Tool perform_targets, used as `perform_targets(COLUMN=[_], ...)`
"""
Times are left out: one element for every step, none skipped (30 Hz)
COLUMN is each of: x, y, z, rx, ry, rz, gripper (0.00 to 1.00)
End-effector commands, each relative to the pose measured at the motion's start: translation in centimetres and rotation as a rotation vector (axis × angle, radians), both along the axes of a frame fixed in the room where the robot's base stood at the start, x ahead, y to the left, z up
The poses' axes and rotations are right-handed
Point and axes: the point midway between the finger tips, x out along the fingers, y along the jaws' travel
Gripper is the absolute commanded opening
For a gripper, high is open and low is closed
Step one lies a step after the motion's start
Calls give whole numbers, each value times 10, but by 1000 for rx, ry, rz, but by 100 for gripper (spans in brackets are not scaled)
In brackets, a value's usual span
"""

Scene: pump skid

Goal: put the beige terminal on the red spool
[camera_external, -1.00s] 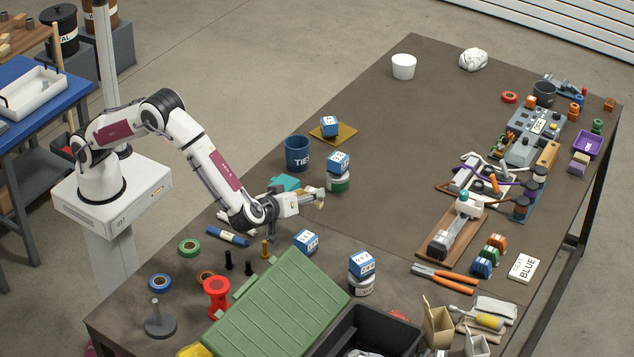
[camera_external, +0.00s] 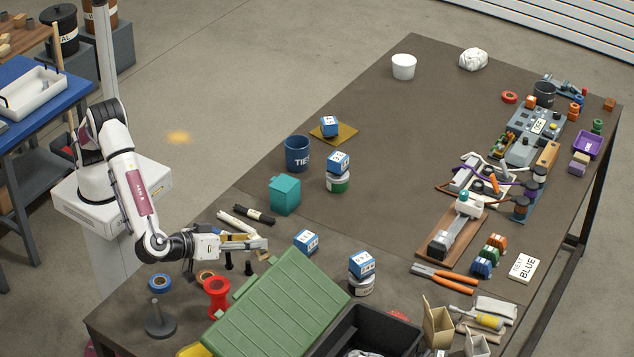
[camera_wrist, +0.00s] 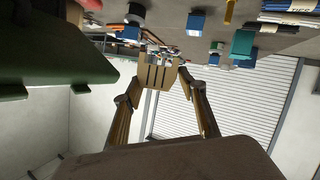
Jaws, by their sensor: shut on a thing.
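My gripper (camera_external: 256,244) is shut on the beige terminal (camera_wrist: 157,76), a small tan block with slots. The wrist view shows it pinched between the two fingertips. In the external view it is small at the fingertips, and its outline is hard to tell from them. The red spool (camera_external: 217,298) stands upright on the table near its left front edge, below and left of the fingertips. The gripper points to the right, level above the table and apart from the spool. I cannot make out the spool in the wrist view.
A green ribbed lid (camera_external: 278,303) lies right of the spool; its dark edge shows in the wrist view (camera_wrist: 55,45). A grey peg stand (camera_external: 160,322), a blue tape roll (camera_external: 159,283) and black bolts stand nearby. A blue-and-white cube (camera_external: 306,241) sits right of the fingertips.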

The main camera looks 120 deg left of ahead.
Motion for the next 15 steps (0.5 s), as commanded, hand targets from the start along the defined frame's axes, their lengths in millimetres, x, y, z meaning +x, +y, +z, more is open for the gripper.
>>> perform_targets(x=[-4,-6,-10,-13,-16,-20,-23,-26,-31,-34,-37,-41,-44,-47,-52], y=[-17,-25,-36,-44,-52,-62,-69,-76,-84,-89,-94,-99,-103,-106,-108], z=[5,7,10,12,15,17,19,21,24,26,28,30,32,33,36], rx=[-1,-1,-1,0,0,0,0,0,0,0,0,0,0,1,1], ry=[0,-1,0,0,-1,0,0,-1,0,0,0,1,1,1,1], rz=[-22,-31,-44,-54,-64,-77,-85,-92,-100,-105,-111,-116,-118,-120,-118], gripper=[20,20,20,20,20,20,20,20,20,20,20,20,20,20,20])
